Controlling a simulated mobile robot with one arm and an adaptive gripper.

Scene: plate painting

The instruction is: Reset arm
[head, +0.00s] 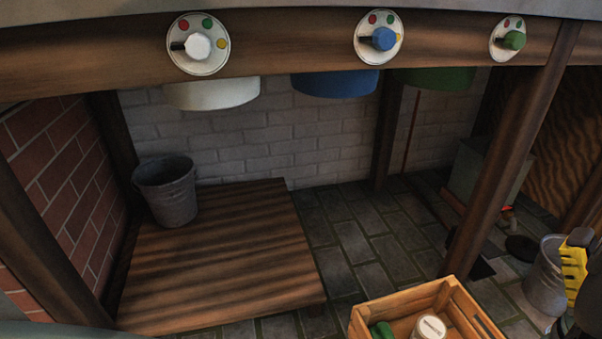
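I cannot make out my gripper in the head view. A smooth grey-green shape cuts across the bottom left corner, too little of it showing to name. No plate can be made out here. Three round dials sit on the wooden beam: one with a white knob (198,46), one with a blue knob (383,39) and one with a green knob (514,40). Below them hang a white drum (213,94), a blue drum (335,84) and a green drum (437,77).
A metal bucket (167,190) stands on a low wooden platform (225,270). A wooden crate (375,303) with a green item and a white-lidded can is at bottom right. Another bucket (543,280) stands beside a yellow object (574,262). Wooden posts bound the space; brick floor lies open midway.

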